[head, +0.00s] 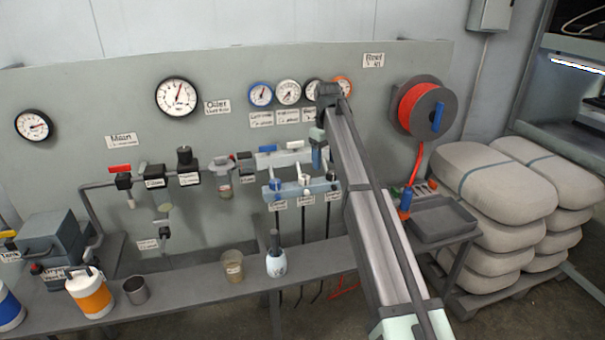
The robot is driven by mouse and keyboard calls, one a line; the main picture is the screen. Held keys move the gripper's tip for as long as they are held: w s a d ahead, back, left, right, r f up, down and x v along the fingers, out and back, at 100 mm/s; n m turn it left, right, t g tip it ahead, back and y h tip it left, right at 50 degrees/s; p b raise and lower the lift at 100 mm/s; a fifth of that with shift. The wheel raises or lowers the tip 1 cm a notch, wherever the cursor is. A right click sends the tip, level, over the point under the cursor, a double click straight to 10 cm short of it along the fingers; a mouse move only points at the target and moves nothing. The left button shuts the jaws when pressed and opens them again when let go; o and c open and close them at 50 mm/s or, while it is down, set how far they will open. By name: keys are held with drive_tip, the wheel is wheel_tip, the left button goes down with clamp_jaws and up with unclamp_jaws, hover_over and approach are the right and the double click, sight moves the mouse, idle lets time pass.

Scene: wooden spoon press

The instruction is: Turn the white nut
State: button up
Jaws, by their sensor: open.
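A light grey-blue manifold block (289,190) is mounted on the grey panel. A small white nut (304,181) sits at its middle, with a blue nut (275,185) to its left and a dark nut (332,178) to its right. My arm reaches in from the lower right, and its end hangs down in front of the panel. My gripper (318,162) is open, just above and right of the white nut in the picture. It looks apart from the nut, but the depth between them is hard to tell. The fingertips are small and partly hidden.
Round gauges (177,97) and valves (189,166) line the panel. A red hose reel (417,107) is at the right. Stacked sacks (495,185) stand right.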

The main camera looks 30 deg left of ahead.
drive_tip(key=n, duration=0.2)
approach(302, 176)
wheel_tip(302, 176, down, 9)
drive_tip(key=shift+w+r, duration=0.1)
idle(0.5)
drive_tip(key=shift+c, duration=0.3)
drive_tip(key=c, duration=1)
drive_tip(key=shift+m, duration=0.3)
